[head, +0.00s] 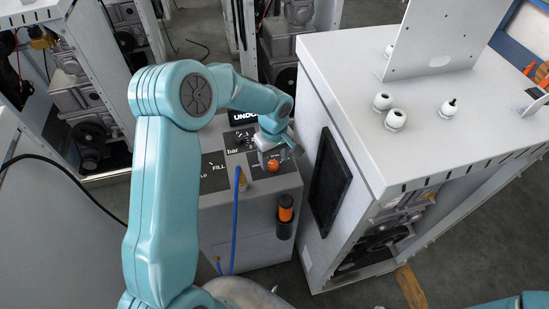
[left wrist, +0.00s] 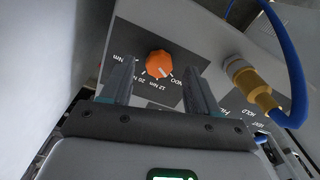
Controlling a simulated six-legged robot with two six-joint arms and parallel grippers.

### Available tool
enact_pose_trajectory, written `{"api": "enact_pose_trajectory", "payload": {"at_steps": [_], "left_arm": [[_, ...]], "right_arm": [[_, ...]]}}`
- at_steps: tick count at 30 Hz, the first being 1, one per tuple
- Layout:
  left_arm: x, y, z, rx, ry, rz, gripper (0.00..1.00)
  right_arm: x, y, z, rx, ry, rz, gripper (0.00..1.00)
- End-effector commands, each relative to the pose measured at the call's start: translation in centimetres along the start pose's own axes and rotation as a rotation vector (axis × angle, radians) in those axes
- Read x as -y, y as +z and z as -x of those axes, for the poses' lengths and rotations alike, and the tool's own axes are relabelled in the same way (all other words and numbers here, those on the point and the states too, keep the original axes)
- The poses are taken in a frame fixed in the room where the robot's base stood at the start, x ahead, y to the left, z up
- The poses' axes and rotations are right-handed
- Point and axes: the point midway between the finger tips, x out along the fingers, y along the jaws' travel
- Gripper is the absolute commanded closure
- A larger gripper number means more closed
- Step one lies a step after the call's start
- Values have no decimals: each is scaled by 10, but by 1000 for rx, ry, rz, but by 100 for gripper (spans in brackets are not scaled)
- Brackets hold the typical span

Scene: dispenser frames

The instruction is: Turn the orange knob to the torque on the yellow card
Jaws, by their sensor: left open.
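The orange knob (left wrist: 160,64) sits on a dark dial panel with white torque marks in Nm and an UNDO mark around it. A small pale mark on its lower right edge appears to face the UNDO side. In the head view the knob (head: 273,165) is on top of the grey dispenser box (head: 252,235). My left gripper (head: 278,150) is above the panel near the knob. In the left wrist view its fingers (left wrist: 158,90) are apart, with the knob just beyond the gap between them. I cannot make out a yellow card. My right gripper is not in view.
A blue hose (head: 235,225) with a brass fitting (left wrist: 250,84) rises beside the panel. An orange-and-black tool (head: 286,210) hangs on the box's front. A large white cabinet (head: 345,150) stands close on the right. Open machine frames stand at the back left.

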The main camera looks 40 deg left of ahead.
Motion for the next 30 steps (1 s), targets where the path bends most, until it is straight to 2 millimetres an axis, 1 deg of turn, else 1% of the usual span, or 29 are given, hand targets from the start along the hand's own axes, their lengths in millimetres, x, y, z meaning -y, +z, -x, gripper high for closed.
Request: {"api": "enact_pose_trajectory", "payload": {"at_steps": [1, 3, 6, 15, 17, 18, 20, 21, 30], "left_arm": [[0, 0, -7, 1, -3, 0, 40], [-1, -1, -15, 0, -2, 2, 40], [-2, -2, -21, -1, 0, 2, 40], [-3, -2, -24, -1, 0, 1, 40], [-3, -2, -24, -1, 0, 1, 59], [-3, -2, -24, -1, 0, 1, 72], [-3, -2, -24, -1, 0, 1, 92], [-3, -2, -24, -1, 0, 1, 96], [-3, -2, -24, -2, 1, -30, 96]], "right_arm": [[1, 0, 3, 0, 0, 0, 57], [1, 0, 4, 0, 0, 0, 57], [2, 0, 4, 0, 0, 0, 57], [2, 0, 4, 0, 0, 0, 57], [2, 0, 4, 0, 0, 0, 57], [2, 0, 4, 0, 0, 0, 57], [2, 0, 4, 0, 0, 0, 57], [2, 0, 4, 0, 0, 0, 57], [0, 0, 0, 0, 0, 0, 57]]}}
